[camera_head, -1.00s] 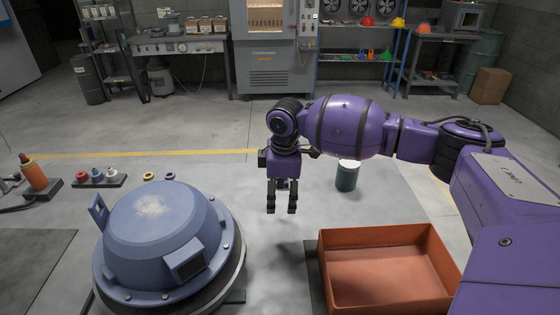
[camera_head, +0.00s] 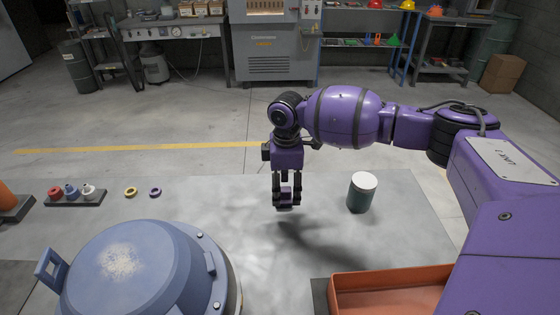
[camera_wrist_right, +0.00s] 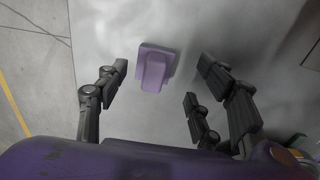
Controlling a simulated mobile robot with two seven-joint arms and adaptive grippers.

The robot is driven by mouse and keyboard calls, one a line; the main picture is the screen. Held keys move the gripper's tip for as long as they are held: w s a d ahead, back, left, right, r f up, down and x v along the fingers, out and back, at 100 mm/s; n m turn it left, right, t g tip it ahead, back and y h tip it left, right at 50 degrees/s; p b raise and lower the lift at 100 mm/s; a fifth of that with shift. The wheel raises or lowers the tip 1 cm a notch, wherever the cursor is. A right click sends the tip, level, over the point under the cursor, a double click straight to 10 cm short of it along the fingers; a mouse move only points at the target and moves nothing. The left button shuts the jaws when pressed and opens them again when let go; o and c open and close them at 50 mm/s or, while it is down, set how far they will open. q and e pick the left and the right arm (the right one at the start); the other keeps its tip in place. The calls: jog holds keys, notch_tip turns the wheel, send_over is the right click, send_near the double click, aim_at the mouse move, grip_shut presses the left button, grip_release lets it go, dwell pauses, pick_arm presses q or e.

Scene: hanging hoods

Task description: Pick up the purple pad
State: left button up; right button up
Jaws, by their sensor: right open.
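The purple pad (camera_wrist_right: 154,68) is a small flat block with a raised grip on top. In the right wrist view it lies on the grey surface, between and a little beyond the fingertips. In the head view the pad (camera_head: 285,206) shows partly, behind and just below the fingers, which hide much of it. My right gripper (camera_head: 286,200) points down over it. In the wrist view my right gripper (camera_wrist_right: 165,78) is open, with clear gaps between its fingers and the pad. My left gripper is out of view.
A blue domed hood (camera_head: 120,270) stands at the front left. An orange tray (camera_head: 390,285) is at the front right. A green canister with a white lid (camera_head: 361,193) stands right of the gripper. Yellow (camera_head: 130,192) and purple (camera_head: 155,192) rings lie to the left.

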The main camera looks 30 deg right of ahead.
aim_at(284, 189)
jog(key=f, duration=0.3)
jog(key=shift+w+f, duration=0.4)
jog(key=shift+f, duration=0.15)
jog(key=c, duration=1.3)
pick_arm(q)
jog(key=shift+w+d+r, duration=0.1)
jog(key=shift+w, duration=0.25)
